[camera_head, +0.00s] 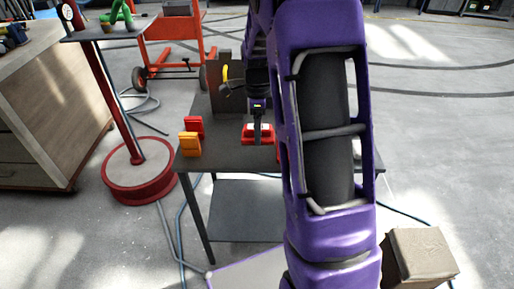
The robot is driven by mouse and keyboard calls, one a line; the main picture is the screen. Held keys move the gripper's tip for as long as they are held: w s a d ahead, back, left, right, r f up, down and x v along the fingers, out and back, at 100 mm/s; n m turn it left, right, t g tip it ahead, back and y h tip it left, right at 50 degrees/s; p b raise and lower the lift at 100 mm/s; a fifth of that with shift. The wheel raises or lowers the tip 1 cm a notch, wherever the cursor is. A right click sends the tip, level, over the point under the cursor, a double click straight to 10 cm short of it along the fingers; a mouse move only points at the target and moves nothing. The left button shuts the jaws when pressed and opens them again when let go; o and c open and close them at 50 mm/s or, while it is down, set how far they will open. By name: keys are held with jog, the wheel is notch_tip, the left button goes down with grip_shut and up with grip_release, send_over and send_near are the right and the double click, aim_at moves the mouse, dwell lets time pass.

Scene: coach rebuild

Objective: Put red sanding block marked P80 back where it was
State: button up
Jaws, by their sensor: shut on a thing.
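My gripper (257,127) is over the middle of the small dark table (225,160), with its jaws shut on a red block (249,136). The block has a pale patch on it, but no P80 mark can be read. It is low over the tabletop; I cannot tell whether it touches it. A second red block (194,124) stands at the table's left side, just behind an orange block (189,144). My purple arm hides the right part of the table.
A dark upright panel (226,95) with a yellow item (225,74) stands at the table's back. A red post base (140,175) and a wooden cabinet (45,110) are to the left. A cardboard box (421,255) is at lower right. Cables lie on the floor.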

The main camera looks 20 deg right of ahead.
aim_at(258, 154)
notch_tip(258, 154, down, 6)
jog(key=shift+f+b, duration=0.15)
jog(key=shift+b, duration=0.25)
jog(key=o, duration=1.2)
notch_tip(258, 154, up, 12)
jog(key=shift+r+p, duration=0.1)
jog(key=shift+p, duration=0.85)
